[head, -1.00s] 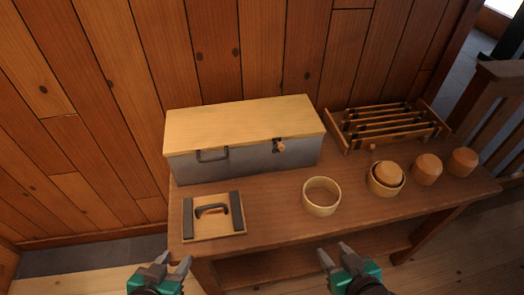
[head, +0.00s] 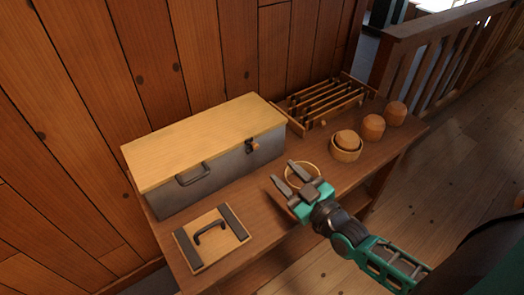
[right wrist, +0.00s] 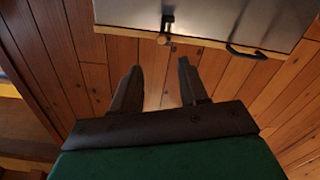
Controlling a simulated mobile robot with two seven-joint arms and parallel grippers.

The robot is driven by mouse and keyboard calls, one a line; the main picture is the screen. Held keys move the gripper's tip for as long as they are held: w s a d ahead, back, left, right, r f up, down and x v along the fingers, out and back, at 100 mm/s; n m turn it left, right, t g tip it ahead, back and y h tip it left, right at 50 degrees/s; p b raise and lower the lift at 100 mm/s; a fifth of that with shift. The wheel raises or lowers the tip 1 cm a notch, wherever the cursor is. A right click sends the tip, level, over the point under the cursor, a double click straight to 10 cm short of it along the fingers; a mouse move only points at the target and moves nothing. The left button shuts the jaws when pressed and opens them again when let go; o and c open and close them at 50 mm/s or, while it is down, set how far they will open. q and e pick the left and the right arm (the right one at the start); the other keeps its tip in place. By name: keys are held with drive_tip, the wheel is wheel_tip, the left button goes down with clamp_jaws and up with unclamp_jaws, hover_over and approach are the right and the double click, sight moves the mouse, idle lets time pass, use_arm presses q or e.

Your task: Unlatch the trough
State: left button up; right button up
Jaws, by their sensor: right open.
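The trough is a grey metal box (head: 215,170) with a pale wooden lid (head: 205,138), lying shut on the table against the plank wall. A small latch with a wooden knob (head: 252,146) sits high on its front near the right end; a dark handle (head: 192,175) is to its left. My right gripper (head: 282,171) is open and empty, in front of the trough and right of the latch. In the right wrist view the latch (right wrist: 166,28) shows beyond the open fingers (right wrist: 159,66), apart from them. My left gripper is out of view.
A wooden ring (head: 317,171) is partly hidden behind my right gripper. A panel with a dark handle (head: 211,237) lies at the table's near left. A slatted rack (head: 325,102), a bowl holding a rounded piece (head: 346,145) and two turned pieces (head: 373,127) (head: 396,113) stand to the right.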

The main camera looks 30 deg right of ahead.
sight(257, 147)
drive_tip(key=w, duration=0.3)
drive_tip(key=w+a, duration=0.1)
drive_tip(key=w, duration=0.6)
drive_tip(key=shift+a, duration=0.35)
drive_tip(key=shift+c, duration=0.3)
clamp_jaws()
